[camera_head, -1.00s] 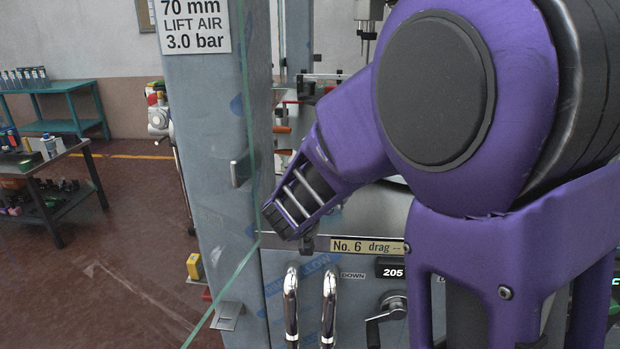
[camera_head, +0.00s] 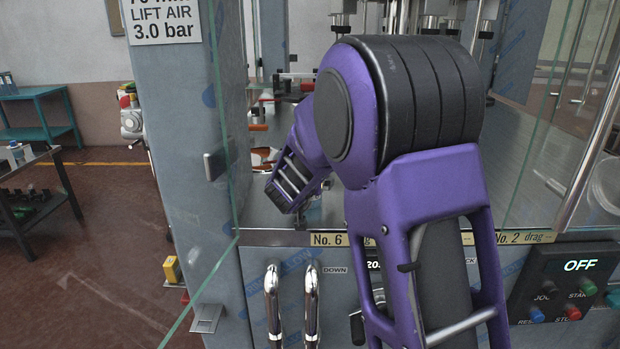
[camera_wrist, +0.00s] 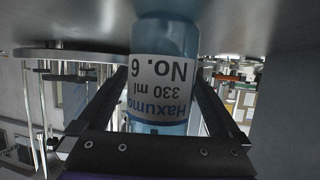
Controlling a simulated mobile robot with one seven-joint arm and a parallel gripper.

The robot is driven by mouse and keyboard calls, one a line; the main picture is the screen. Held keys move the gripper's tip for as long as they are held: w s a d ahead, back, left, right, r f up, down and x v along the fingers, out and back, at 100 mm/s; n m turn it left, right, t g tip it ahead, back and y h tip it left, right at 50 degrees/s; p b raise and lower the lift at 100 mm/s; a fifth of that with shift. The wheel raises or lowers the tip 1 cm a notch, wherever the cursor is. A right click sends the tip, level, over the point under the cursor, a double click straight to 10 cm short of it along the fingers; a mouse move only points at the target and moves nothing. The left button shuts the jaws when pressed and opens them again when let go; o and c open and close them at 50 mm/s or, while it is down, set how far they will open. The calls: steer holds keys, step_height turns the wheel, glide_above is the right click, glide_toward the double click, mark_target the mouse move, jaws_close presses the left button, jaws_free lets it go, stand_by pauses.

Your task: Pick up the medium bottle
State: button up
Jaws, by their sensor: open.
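A blue bottle (camera_wrist: 162,40) with a white label fills the middle of the wrist view, where it appears upside down. My gripper (camera_wrist: 160,76) is open, with one dark finger on each side of the bottle. Gaps seem to show between the fingers and the bottle, and I cannot tell whether either finger touches it. In the head view my purple arm reaches into the machine, and my fingers and most of the bottle are hidden there.
A grey machine column (camera_head: 180,120) stands left of my arm, with a glass edge beside it. Chrome handles (camera_head: 311,300) and a control panel reading OFF (camera_head: 568,285) are below. Metal nozzles hang above. Teal table (camera_head: 40,132) far left.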

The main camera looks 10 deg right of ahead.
steer(key=shift+c, duration=0.2)
steer(key=c, duration=1.3)
steer(key=shift+r, duration=0.1)
